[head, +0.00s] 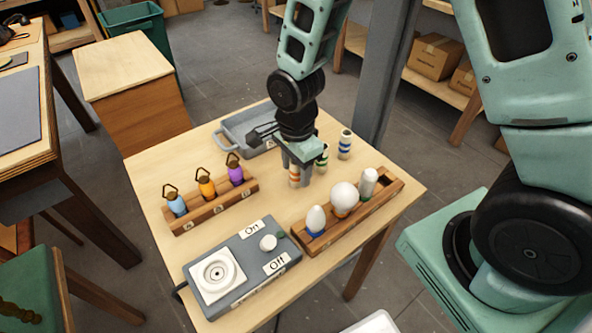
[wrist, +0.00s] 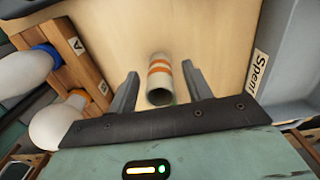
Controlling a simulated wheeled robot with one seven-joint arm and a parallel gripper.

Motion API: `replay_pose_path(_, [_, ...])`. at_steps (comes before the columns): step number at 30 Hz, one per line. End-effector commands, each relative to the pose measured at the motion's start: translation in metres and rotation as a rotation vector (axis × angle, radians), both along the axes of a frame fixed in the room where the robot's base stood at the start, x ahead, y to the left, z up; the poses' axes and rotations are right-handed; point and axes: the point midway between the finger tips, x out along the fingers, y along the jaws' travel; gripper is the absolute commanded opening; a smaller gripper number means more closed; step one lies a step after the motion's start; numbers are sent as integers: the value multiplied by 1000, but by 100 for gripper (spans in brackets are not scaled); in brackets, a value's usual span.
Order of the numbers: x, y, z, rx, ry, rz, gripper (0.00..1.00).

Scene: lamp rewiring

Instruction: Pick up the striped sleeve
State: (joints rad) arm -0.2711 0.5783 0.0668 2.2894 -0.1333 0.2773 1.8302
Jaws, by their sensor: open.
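A white sleeve with orange stripes (head: 294,175) stands on the wooden table, partly hidden behind my gripper in the head view. In the wrist view the orange-striped sleeve (wrist: 160,78) lies between my two fingers, with a visible gap on each side. My gripper (wrist: 160,80) is open and points down around it; it also shows in the head view (head: 299,178). A green-striped sleeve (head: 323,158) stands close behind to the right, partly hidden by my gripper. A blue-striped sleeve (head: 345,144) stands farther back and right.
A wooden rack (head: 372,205) with three bulbs stands to the right. Another rack (head: 212,208) holds three coloured ringed pieces at left. A grey socket box (head: 252,283) with On and Off labels is in front. A grey tray (head: 227,139), marked "Spent" in the wrist view, sits behind.

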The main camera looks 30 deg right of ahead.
Motion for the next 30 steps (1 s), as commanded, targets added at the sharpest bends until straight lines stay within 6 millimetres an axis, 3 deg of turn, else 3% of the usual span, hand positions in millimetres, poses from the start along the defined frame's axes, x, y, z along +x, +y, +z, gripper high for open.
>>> replay_pose_path(7, [0, 0, -1, 0, -1, 0, 50])
replay_pose_path(12, [0, 0, -1, 0, 0, 0, 3])
replay_pose_path(23, [1, 0, 3, 0, -2, 0, 3])
replay_pose_path(30, [2, 1, 38, 1, -7, 1, 3])
